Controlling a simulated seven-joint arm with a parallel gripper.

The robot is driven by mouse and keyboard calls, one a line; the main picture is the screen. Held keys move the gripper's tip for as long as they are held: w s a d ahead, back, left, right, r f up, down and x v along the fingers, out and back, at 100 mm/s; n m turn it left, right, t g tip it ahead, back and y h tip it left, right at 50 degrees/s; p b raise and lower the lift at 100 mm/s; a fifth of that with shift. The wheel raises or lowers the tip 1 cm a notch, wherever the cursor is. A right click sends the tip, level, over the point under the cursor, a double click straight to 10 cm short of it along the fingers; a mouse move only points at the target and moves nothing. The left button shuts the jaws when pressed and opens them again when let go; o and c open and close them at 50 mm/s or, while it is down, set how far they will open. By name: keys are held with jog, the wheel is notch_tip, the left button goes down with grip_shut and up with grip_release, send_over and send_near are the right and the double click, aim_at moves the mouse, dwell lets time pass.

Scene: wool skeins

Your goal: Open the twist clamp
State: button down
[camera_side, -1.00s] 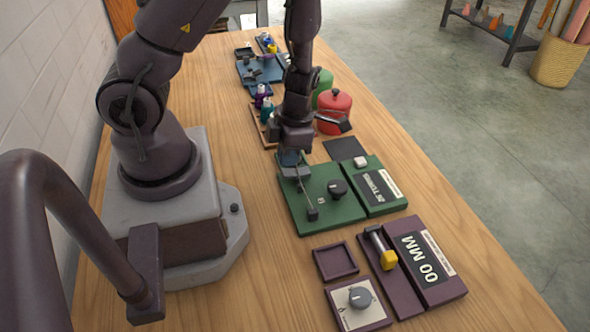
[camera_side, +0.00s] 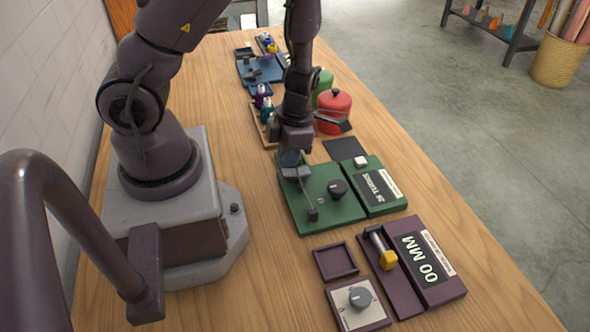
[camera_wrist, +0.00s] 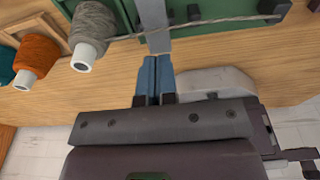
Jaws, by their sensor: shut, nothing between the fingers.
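The green board (camera_side: 325,222) lies on the bench below my gripper, with a round dark knob (camera_side: 338,188) and a small dark post (camera_side: 312,215). A thin strand of yarn runs to the post, and it crosses the board in the wrist view (camera_wrist: 215,22). A flat grey plate (camera_side: 296,173) sits at the board's upper left; it also shows in the wrist view (camera_wrist: 154,28). I cannot tell for certain which part is the twist clamp. My gripper (camera_side: 289,160) is shut and empty, its blue fingertips (camera_wrist: 154,62) close to the plate's near end; contact is unclear.
Beside the board is a green display box (camera_side: 380,180) with a label. A purple unit with a yellow-ended handle (camera_side: 388,259) and an empty purple tray (camera_side: 336,262) stand nearer. A red pot (camera_side: 334,112) stands beyond. Grey (camera_wrist: 92,25) and orange (camera_wrist: 38,55) yarn cones show in the wrist view.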

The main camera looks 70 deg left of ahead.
aim_at(288, 172)
jog(key=shift+f, duration=1.45)
dwell(0.6)
jog(key=shift+r, duration=3.55)
